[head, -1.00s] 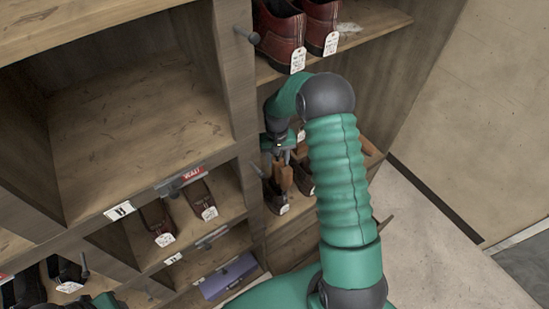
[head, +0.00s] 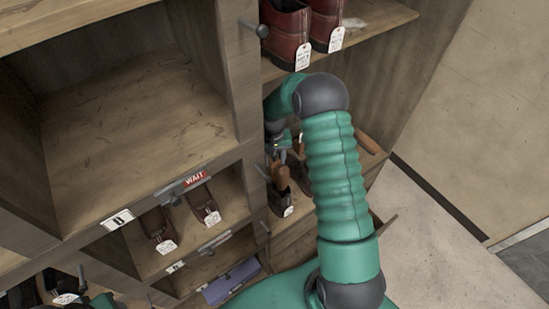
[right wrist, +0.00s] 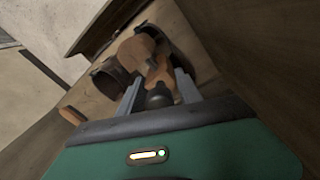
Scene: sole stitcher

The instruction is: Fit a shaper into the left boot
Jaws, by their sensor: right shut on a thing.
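My right gripper (head: 280,155) reaches into a cubby on the right of the shelf, partly hidden by my own arm. In the right wrist view, its fingers (right wrist: 158,90) are shut on the dark knob of a wooden shaper (right wrist: 160,72). The shaper's orange-brown body points at the dark boots; how far it is inside one is unclear. One boot (right wrist: 108,76) is at left, another (right wrist: 178,42) behind the shaper. In the head view, a dark brown boot (head: 279,203) with a white tag stands below the gripper. My left gripper is not visible.
Reddish boots (head: 286,35) stand on the shelf above. Brown shoes with tags (head: 158,225) sit in a lower cubby by a red WAIT sign (head: 196,179). A purple box (head: 230,282) lies below. Another wooden piece (right wrist: 72,115) lies nearby. The large upper-left cubby is empty.

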